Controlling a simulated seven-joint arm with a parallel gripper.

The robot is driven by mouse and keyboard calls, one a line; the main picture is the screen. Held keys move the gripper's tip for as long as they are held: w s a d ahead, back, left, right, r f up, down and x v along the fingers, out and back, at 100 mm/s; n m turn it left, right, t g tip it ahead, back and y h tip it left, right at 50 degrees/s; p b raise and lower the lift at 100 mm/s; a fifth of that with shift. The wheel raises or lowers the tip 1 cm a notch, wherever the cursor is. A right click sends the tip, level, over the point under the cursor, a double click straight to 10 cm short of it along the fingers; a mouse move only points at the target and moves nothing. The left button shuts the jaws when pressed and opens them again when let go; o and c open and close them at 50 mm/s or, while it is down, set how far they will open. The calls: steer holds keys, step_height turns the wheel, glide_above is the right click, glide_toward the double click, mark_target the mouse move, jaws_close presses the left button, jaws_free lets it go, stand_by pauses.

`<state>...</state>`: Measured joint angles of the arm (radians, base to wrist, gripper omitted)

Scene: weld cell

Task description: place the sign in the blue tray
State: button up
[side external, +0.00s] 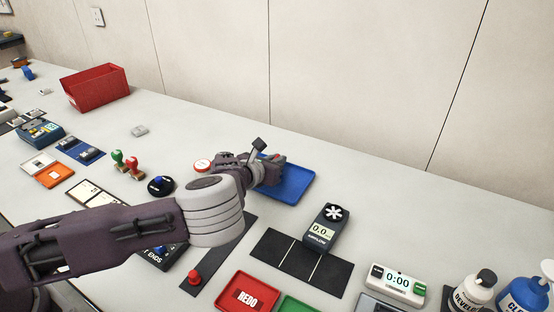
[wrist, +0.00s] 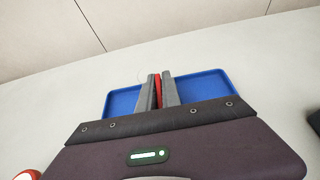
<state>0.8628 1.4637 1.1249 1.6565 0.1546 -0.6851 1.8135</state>
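The blue tray (side external: 299,183) lies on the table beyond my arm. My gripper (side external: 277,168) is over the tray's left part in the side view. In the wrist view, the tray (wrist: 211,88) spreads out on both sides of my gripper (wrist: 158,88). Its two grey fingers are close together around a thin red thing (wrist: 158,91), which I take to be the sign, seen edge-on. Its face and lower part are hidden. I cannot tell whether it touches the tray floor.
A dark meter (side external: 323,228) stands on a black mat to the right of the tray. A red-rimmed white disc (side external: 202,165) is to the left. A red REDO tray (side external: 248,295) is at the front, and a red bin (side external: 95,88) is at the back left. The table behind the blue tray is clear.

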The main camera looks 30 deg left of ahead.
steer(key=o, duration=0.3)
steer(key=shift+r, duration=0.15)
steer(key=v, duration=1.2)
steer(key=shift+r, duration=0.1)
